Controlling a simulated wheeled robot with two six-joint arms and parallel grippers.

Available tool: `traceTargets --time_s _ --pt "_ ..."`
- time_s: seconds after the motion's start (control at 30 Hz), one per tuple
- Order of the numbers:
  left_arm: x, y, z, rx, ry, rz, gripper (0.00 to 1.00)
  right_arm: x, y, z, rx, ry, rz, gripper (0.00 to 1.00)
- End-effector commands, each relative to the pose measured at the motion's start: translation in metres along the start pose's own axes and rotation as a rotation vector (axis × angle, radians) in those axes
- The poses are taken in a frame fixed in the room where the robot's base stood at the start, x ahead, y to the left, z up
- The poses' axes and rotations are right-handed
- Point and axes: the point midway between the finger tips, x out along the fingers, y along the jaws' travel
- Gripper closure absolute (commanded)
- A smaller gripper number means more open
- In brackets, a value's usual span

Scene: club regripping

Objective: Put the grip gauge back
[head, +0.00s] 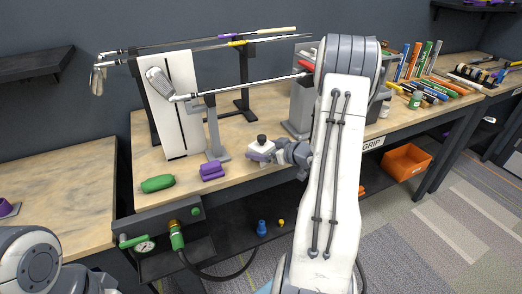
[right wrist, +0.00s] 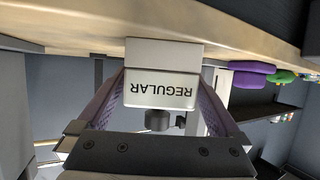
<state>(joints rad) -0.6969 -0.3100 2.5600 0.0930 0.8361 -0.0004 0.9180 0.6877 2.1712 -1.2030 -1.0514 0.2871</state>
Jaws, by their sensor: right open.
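The grip gauge (head: 262,147) is a small white block with a black knob, standing on the wooden bench near its front edge in the head view. In the right wrist view the gauge (right wrist: 160,90) appears upside down, with the label REGULAR on it. My right gripper (head: 262,156) is open, its purple-padded fingers on either side of the gauge; whether they touch it I cannot tell. It also shows in the right wrist view (right wrist: 158,105). Only part of my left arm shows at the lower left of the head view; its gripper is out of view.
A purple block (head: 212,172) and a green roll (head: 157,183) lie left of the gauge. Golf clubs (head: 245,87) rest across stands behind it. A grey machine (head: 302,105) stands behind my right arm. Bottles and colourful grips are at the right. An orange bin (head: 407,162) is below.

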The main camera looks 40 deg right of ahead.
Motion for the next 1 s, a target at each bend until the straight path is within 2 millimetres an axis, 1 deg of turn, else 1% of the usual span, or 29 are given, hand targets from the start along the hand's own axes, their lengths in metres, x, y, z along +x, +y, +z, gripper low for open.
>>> traceTargets --time_s 0.07,0.17,0.4,0.5,0.6,0.77,1.0 --pt "0.000 0.000 0.000 0.000 0.000 0.000 1.00 -0.008 0.001 -0.001 0.000 0.000 0.003 0.00" --pt "0.000 0.000 0.000 0.000 0.000 0.000 1.00 -0.025 0.002 -0.001 0.000 0.001 0.005 0.00" --pt "0.000 0.000 0.000 0.000 0.000 0.000 1.00 -0.078 0.002 -0.001 0.001 0.001 0.006 0.00" --pt "-0.001 0.000 0.000 0.000 0.000 0.000 1.00 -0.096 0.001 -0.001 -0.001 0.000 0.004 0.00" --pt "-0.001 0.000 0.000 0.000 0.000 0.000 1.00 -0.110 0.001 -0.001 0.000 0.001 0.004 0.00" --pt "-0.002 0.000 0.000 0.000 0.000 0.000 1.00 -0.120 0.000 -0.001 0.001 0.001 0.001 0.00" --pt "-0.002 0.000 0.000 0.000 0.000 0.000 1.00 -0.121 0.000 -0.001 0.000 0.000 -0.001 0.00"
